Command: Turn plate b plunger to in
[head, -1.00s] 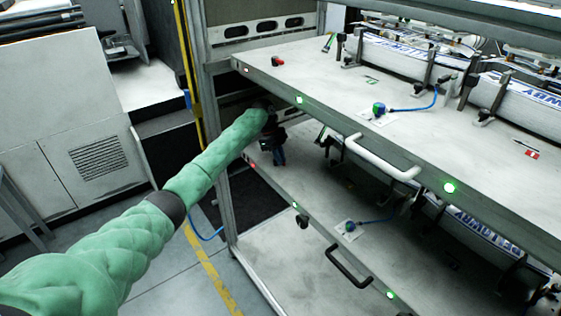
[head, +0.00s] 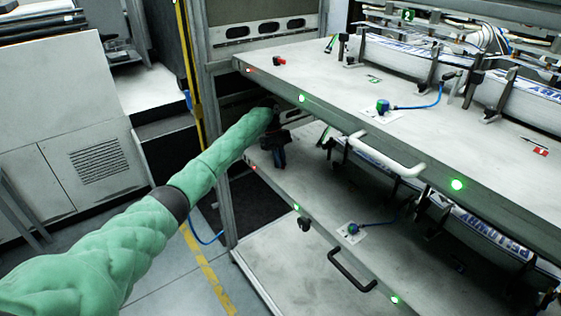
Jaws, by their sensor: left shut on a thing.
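Two pale plates stick out of the rack, one above the other. The upper plate (head: 330,80) carries a small red-capped plunger (head: 279,61) near its far left corner. The lower plate (head: 310,165) lies in its shadow; I cannot read which plate is b. My left gripper (head: 279,152) reaches under the upper plate to the left end of the lower plate, at the spot matching the upper plunger. It is shut on what seems to be the lower plate's plunger, which the dark gripper hides. I cannot tell the plunger's position. My right gripper is not in view.
The upper plate's white handle (head: 386,157) and front edge overhang near my left arm. A black handle (head: 351,271) sits on the lower plate's front. Blue-hosed fittings (head: 383,106) stand on the plates. The rack post (head: 222,150) stands close behind the gripper.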

